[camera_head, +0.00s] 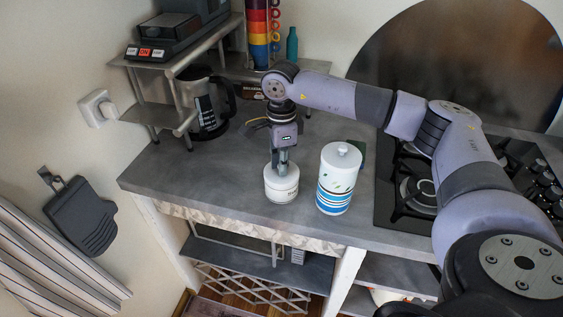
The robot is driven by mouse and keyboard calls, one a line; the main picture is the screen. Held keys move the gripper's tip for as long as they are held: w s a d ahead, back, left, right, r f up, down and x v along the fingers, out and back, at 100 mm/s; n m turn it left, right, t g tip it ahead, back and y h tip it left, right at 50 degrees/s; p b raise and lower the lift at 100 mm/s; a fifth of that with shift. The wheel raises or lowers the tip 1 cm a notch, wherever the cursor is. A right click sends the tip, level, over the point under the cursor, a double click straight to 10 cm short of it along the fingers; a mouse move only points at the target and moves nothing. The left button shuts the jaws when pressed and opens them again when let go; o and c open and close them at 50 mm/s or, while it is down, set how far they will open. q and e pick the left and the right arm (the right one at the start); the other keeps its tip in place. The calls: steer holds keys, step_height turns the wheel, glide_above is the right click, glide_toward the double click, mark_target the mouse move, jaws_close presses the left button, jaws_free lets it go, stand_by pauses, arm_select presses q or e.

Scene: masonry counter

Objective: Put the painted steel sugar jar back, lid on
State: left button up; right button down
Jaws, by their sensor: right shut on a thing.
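A short white jar (282,190) with small dark lettering stands upright near the counter's front edge; it looks like the sugar jar, though the lettering is too small to read. My right gripper (282,167) points straight down onto its top. Its fingers are shut at the middle of the white lid, where the knob is hidden between them. The lid appears to sit on the jar; any small gap is too fine to tell. A taller white canister (338,180) with blue stripes and a knobbed lid stands close to the right. My left gripper is not in view.
A black gas hob (407,190) lies right of the canister, under my right arm. A glass coffee pot (208,105) and a metal shelf (160,112) stand at the back left. Colourful stacked cups (258,35) are behind. The counter left of the jar (195,170) is clear.

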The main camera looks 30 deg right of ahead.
steer(key=c, duration=1.5)
jaws_free()
steer(key=shift+o, duration=0.7)
steer(key=o, duration=0.4)
steer(key=shift+c, duration=0.2)
steer(key=shift+r+p, duration=2.05)
steer(key=shift+r, duration=1.4)
steer(key=shift+c, duration=0.3)
jaws_close()
